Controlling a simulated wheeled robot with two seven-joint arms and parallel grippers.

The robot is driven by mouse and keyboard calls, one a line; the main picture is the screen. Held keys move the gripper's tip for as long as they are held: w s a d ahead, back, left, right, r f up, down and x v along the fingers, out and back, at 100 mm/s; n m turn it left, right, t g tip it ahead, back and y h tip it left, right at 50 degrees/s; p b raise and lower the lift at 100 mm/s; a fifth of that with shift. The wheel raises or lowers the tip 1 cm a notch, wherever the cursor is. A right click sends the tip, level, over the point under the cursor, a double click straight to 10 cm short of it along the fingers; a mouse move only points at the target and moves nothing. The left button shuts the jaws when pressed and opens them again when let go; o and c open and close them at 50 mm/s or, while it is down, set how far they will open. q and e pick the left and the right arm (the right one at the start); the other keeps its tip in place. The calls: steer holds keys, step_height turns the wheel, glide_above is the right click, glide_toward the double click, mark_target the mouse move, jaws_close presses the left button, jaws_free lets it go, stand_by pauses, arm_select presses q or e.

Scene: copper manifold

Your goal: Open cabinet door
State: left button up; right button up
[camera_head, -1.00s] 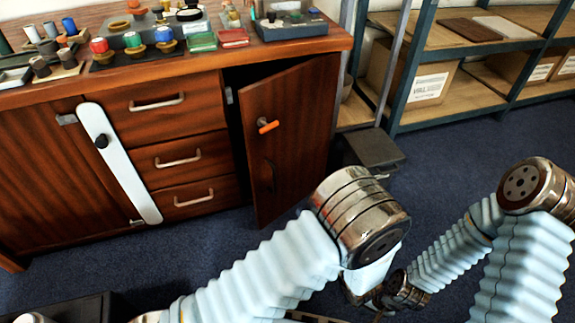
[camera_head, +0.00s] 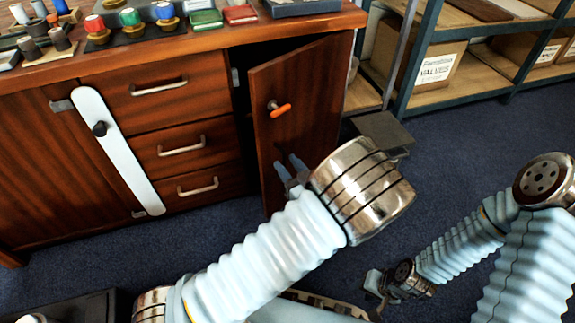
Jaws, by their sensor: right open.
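The brown wooden cabinet door (camera_head: 300,105) on the right of the cabinet (camera_head: 185,100) stands ajar. Its left edge is swung outward and a dark gap shows behind it. An orange-handled key or knob (camera_head: 280,109) is on its upper left. My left gripper (camera_head: 290,163) is in front of the lower part of the door, with its two fingers apart; the dark door handle there is mostly hidden, and contact cannot be told. My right gripper (camera_head: 374,284) is open and low over the floor, well away from the door.
Three drawers (camera_head: 185,145) are left of the door. A dark bin (camera_head: 382,130) stands right of the cabinet, beside a shelf rack (camera_head: 420,50) with boxes. Blue carpet (camera_head: 460,150) is free at right.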

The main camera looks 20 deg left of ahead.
arm_select(q)
steer(key=shift+w+a, duration=0.25)
steer(key=shift+a, duration=0.05)
jaws_close()
steer(key=shift+d, duration=0.15)
